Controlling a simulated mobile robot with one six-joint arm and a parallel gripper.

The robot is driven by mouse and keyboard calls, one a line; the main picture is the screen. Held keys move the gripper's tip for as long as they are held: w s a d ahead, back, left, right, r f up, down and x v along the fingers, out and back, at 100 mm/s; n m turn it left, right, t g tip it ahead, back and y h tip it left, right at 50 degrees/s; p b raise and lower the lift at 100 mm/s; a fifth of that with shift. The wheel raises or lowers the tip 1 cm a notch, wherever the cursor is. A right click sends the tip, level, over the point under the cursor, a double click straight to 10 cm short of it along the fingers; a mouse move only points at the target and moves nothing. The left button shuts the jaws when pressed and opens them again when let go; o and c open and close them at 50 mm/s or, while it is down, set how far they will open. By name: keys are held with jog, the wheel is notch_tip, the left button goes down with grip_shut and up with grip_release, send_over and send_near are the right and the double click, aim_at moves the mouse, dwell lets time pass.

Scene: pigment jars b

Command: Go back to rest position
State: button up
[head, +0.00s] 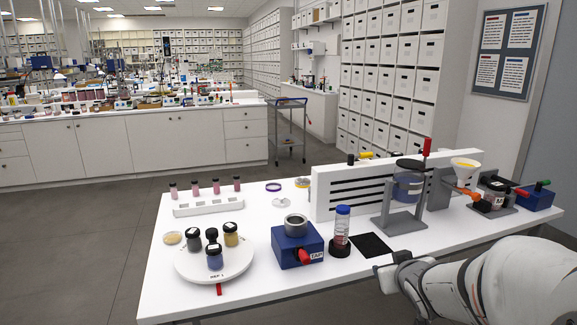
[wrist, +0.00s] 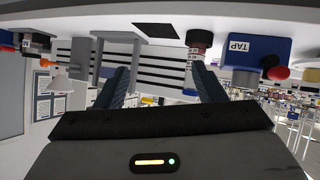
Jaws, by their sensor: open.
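My gripper (head: 388,268) is at the front right edge of the white table (head: 340,272), with my white arm reaching in from the lower right. In the wrist view my gripper (wrist: 162,78) shows two dark fingers spread wide apart, with nothing held between them. That view is upside down, with the tabletop along its top. The black square pad (head: 371,245) lies just beyond my gripper, and the blue-capped tube (head: 342,222) stands in a dark round base to its left.
A blue TAP box (head: 297,245) and a round white turntable (head: 242,262) with several jars stand left. A white rack (head: 208,208) with pink vials is behind them. A grey stand (head: 401,220) with a blue jar, a slotted white panel (head: 330,190) and a funnel (head: 466,165) stand beyond my gripper.

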jog(key=s+a+m+g+p, duration=0.1)
jog(key=s+a+g, duration=0.3)
jog(key=s, duration=0.6)
jog(key=s+a+g+y+p, duration=0.1)
jog(key=s+a+g, duration=0.3)
jog(key=s, duration=0.7)
jog(key=shift+a+m+g, duration=0.35)
jog(key=shift+m+g, duration=0.05)
jog(key=shift+g, duration=0.2)
